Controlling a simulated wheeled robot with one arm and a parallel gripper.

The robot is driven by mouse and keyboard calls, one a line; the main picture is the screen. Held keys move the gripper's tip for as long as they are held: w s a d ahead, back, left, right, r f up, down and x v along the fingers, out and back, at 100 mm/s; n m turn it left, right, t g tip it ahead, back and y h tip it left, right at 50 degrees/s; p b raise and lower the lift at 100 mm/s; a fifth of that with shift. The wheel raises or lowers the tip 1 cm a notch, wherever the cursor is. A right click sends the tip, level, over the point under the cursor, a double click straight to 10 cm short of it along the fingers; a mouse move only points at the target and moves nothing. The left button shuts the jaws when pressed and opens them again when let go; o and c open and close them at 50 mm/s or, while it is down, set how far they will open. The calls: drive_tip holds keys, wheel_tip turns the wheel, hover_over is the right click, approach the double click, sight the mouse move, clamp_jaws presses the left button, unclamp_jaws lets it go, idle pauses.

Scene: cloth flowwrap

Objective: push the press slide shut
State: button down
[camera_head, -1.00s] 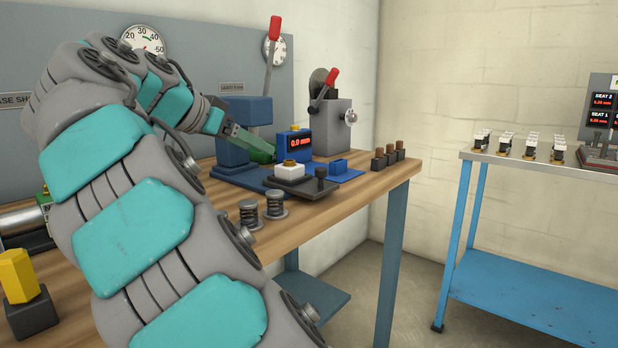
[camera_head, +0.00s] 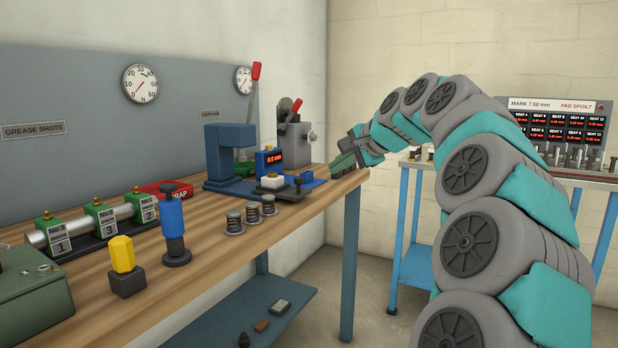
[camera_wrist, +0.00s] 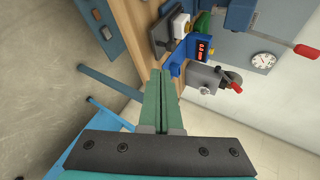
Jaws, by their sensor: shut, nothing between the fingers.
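The press (camera_head: 229,140) is a blue frame with a red-handled lever, standing on the bench. The slide also shows near the top of the wrist view (camera_wrist: 160,40), beside the white block (camera_wrist: 180,24). My gripper (camera_head: 337,166) has its green fingers together and empty, to the right of the press and apart from the slide. In the wrist view the closed fingers (camera_wrist: 161,72) point toward the press area.
A blue readout (camera_head: 269,160) stands beside the press, and a grey lever machine (camera_head: 293,142) is behind. The bench's right end (camera_head: 357,181) is close under my gripper. A blue-legged table (camera_head: 590,182) stands right.

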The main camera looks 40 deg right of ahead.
approach(301, 182)
wheel_tip(301, 182, down, 3)
drive_tip(key=shift+w+d+f+p, duration=0.15)
drive_tip(key=shift+w+p, duration=0.25)
drive_tip(key=shift+w, duration=0.95)
drive_tip(key=shift+w+d+r+p, duration=0.1)
drive_tip(key=shift+w+p, duration=0.25)
drive_tip(key=shift+w, duration=1.05)
